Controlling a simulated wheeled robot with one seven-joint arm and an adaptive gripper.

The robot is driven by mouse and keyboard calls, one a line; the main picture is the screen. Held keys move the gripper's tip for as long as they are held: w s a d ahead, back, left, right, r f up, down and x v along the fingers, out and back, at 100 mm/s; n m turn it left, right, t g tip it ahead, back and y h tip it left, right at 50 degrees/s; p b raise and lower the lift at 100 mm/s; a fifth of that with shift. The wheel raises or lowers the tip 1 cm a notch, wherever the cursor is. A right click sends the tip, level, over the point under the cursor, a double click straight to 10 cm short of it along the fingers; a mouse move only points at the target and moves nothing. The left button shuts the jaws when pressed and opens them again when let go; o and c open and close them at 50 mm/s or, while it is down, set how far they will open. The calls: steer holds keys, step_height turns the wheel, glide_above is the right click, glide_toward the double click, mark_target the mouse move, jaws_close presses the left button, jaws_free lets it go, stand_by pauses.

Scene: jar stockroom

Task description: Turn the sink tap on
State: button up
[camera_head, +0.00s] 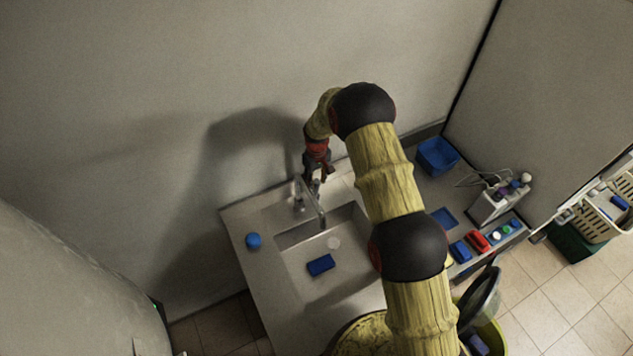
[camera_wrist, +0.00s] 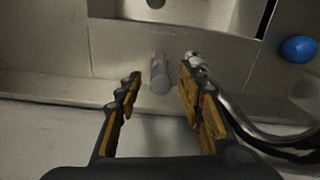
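The sink (camera_head: 286,262) is set in a pale counter against the wall. Its chrome tap (camera_head: 320,212) stands at the back edge, with the spout reaching over the basin. My gripper (camera_head: 317,182) is at the back of the sink, just above and behind the tap. In the wrist view, my gripper (camera_wrist: 160,97) is open, with a finger on each side of a short grey cylinder (camera_wrist: 160,76) that looks like the tap handle. Gaps show on both sides of it. The curved chrome tap pipe (camera_wrist: 240,120) runs just outside the right finger. In the head view, my gripper partly hides this area.
A blue block (camera_head: 321,265) lies in the basin. A blue round object (camera_head: 253,241) stands on the counter left of the sink; it shows at right in the wrist view (camera_wrist: 298,50). A blue bin (camera_head: 437,155) stands at the back right. The wall is close behind my gripper.

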steer(key=shift+f, duration=0.6)
steer(key=c, duration=0.3)
jaws_close()
